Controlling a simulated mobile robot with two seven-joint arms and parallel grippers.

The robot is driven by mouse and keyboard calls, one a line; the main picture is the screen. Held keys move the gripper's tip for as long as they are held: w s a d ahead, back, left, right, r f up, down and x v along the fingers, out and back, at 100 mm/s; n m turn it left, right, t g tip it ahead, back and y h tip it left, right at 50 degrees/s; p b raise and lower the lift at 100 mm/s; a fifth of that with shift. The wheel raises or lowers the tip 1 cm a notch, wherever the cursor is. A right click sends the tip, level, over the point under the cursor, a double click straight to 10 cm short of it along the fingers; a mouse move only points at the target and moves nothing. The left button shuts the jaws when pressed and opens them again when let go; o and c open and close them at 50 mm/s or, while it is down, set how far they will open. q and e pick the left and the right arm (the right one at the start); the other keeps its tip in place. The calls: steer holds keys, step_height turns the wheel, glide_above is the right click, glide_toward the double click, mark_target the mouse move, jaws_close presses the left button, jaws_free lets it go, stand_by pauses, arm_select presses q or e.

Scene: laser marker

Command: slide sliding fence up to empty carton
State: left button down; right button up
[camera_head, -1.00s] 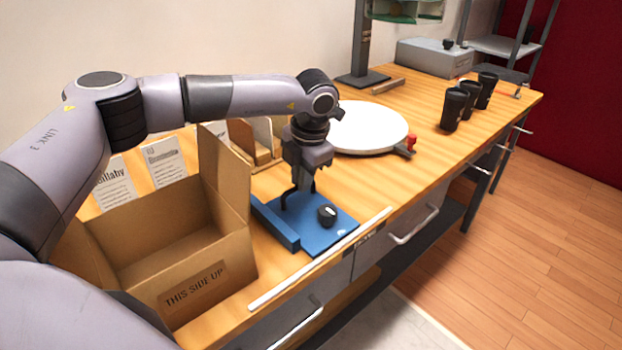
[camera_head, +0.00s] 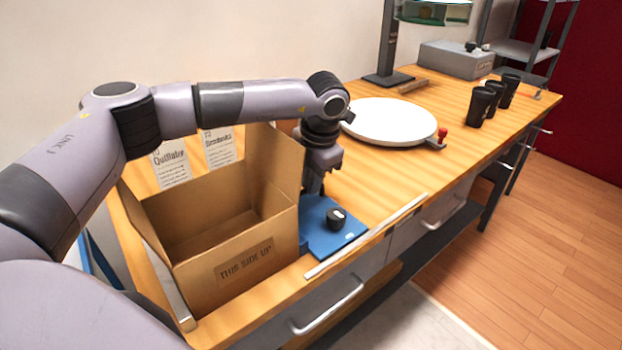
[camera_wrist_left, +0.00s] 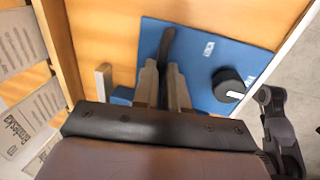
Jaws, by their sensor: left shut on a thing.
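The open cardboard carton (camera_head: 205,268), labelled "THIS SIDE UP", stands on the bench; the visible inside looks empty. The blue sliding fence (camera_head: 322,240) with its black knob (camera_head: 337,218) lies just right of the carton. Its upright bar is mostly hidden behind the carton, so I cannot tell if they touch. My left gripper (camera_head: 313,186) is low over the fence, partly hidden by the carton's flap. In the left wrist view its fingers (camera_wrist_left: 163,82) are shut on a dark upright piece at the blue fence (camera_wrist_left: 205,60).
A white round disc (camera_head: 392,120) with a red-knobbed lever lies behind the fence. Several black cups (camera_head: 482,105) stand farther right. Printed cards (camera_head: 172,163) stand behind the carton. A pale strip (camera_head: 370,235) runs along the bench's front edge.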

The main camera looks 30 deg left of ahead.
mark_target(315, 207)
stand_by(0.3)
arm_select(q)
steer(key=c, duration=1.2)
jaws_free()
steer(key=shift+o, duration=0.2)
steer(key=shift+r, duration=0.15)
step_height(315, 207, up, 7)
steer(key=d, duration=0.1)
steer(key=shift+s+b, duration=0.3)
steer(key=shift+b, duration=0.05)
steer(key=shift+d, duration=0.1)
